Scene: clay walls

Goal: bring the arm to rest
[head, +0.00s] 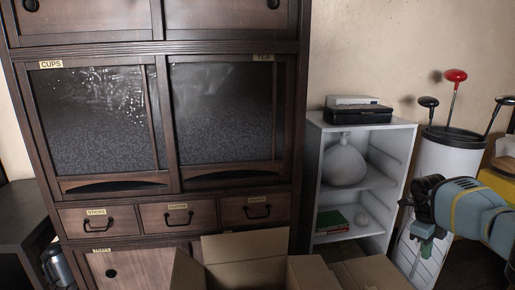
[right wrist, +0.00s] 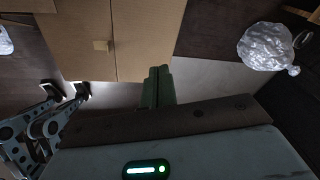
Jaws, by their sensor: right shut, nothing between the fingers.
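My right arm comes in from the right edge of the head view. Its gripper (head: 426,244) hangs low in front of the white cylindrical bin and points downward. In the right wrist view, the gripper's green fingers (right wrist: 157,86) lie together, shut and empty. They are over the floor area beside a cardboard surface, and I see no contact with anything. My left gripper is not in the head view.
A dark wooden cabinet (head: 165,53) fills the left. An open cardboard box (head: 245,247) stands before it. A white shelf unit (head: 313,180) and a white bin (head: 447,158) holding knobbed sticks stand at right. A crumpled silvery bag (right wrist: 264,46) lies on the floor.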

